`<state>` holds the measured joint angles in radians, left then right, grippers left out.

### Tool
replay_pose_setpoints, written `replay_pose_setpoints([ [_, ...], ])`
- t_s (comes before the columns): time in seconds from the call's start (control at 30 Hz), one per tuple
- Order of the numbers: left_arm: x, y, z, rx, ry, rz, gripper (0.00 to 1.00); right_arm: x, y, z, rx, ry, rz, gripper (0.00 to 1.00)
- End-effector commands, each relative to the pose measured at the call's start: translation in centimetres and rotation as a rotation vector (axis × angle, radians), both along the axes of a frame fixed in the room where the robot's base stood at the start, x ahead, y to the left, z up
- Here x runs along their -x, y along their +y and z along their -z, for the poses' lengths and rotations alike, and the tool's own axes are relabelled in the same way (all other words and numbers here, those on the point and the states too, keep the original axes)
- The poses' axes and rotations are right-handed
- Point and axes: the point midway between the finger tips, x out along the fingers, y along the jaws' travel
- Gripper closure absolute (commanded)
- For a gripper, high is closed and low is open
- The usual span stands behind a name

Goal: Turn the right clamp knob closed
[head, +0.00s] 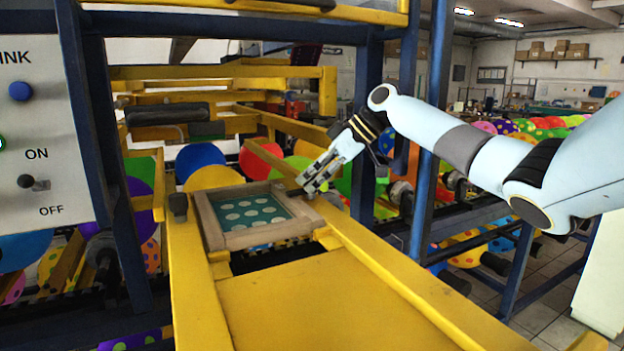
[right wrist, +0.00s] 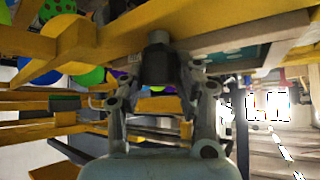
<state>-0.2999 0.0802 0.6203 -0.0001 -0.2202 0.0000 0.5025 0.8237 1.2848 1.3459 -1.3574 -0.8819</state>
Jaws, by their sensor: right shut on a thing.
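My right gripper (head: 308,182) reaches in from the right to the far right corner of the screen frame. In the right wrist view its two fingers (right wrist: 160,80) are on either side of the dark right clamp knob (right wrist: 157,66), shut on it. In the head view the gripper mostly hides this knob. The wooden screen frame (head: 214,228) holds a teal panel with pale dots (head: 252,212) and lies on the yellow machine frame. The matching left clamp knob (head: 178,206) is dark and stands at the frame's left side. My left gripper is not in view.
A yellow plate (head: 320,305) lies in front of the screen frame. Blue upright posts (head: 425,130) stand close to my right arm.

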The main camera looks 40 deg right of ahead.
Motion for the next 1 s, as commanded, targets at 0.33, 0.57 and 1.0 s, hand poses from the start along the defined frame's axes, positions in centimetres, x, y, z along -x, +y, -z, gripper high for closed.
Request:
replay_pose_setpoints([
  [0.33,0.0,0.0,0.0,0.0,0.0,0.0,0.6,0.0,0.0,0.0,0.001,0.002,0.001,0.57],
  [0.57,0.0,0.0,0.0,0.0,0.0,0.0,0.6,0.0,0.0,0.0,0.001,0.001,0.001,0.45],
  [1.0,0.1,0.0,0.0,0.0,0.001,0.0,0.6,2.7,-2.5,-3.3,0.008,0.003,0.004,0.45],
])
